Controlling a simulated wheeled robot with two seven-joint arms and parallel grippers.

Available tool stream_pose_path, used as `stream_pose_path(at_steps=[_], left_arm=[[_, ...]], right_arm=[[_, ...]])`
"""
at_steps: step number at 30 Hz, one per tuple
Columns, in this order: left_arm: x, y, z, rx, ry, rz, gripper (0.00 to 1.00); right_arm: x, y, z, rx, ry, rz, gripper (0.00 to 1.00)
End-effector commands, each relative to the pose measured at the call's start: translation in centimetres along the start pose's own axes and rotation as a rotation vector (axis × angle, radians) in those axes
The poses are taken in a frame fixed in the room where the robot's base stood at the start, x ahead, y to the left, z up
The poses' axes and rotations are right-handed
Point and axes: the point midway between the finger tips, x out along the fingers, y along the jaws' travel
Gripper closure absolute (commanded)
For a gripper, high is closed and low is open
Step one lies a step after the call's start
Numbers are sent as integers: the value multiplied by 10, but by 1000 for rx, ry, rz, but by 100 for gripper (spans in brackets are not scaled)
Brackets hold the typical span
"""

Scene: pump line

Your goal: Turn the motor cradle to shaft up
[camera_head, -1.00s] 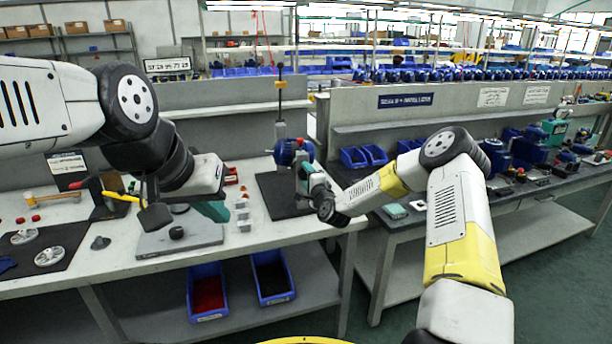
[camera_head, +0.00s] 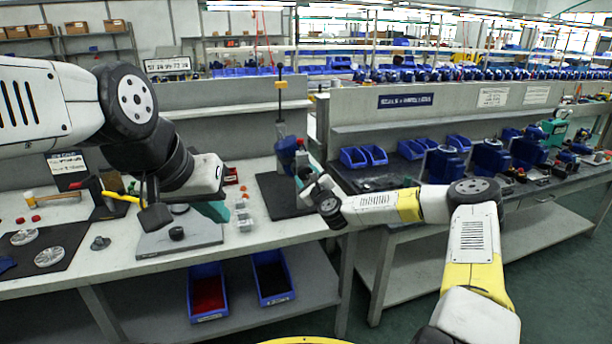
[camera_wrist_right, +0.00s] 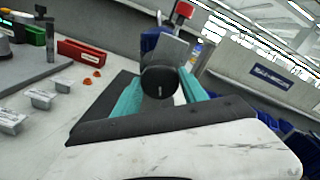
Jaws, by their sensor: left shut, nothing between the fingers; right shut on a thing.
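The motor cradle (camera_head: 286,146) stands on a dark mat on the left bench, at the foot of a post with a black top. Its blue body looks tilted or upright, with a small red part near its top; the exact angle is unclear. My right gripper (camera_head: 303,175) is at its near right side. In the right wrist view, the teal fingers are shut on a dark round knob (camera_wrist_right: 160,82), with a grey block and blue body behind it. My left gripper (camera_head: 214,209) is shut and empty over the bench, left of the cradle, above a grey plate.
The grey plate (camera_head: 180,236) carries a small dark knob. Small grey blocks (camera_head: 243,214) lie between it and the dark mat (camera_head: 280,204). A hammer, discs and a yellow-handled tool lie at left. Blue bins (camera_head: 207,290) stand on the lower shelf. The right bench holds blue bins and motors.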

Motion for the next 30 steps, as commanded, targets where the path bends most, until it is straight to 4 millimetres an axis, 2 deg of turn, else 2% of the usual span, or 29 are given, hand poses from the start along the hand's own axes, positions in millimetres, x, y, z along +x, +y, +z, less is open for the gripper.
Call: stream_pose_path(at_steps=[6,13,30], left_arm=[[0,0,0,0,0,0,100],[0,0,0,0,0,0,100],[0,0,0,0,0,0,100]], right_arm=[[0,1,-2,182,3,1,100],[0,1,-2,318,2,1,100],[0,1,-2,411,3,2,100]])
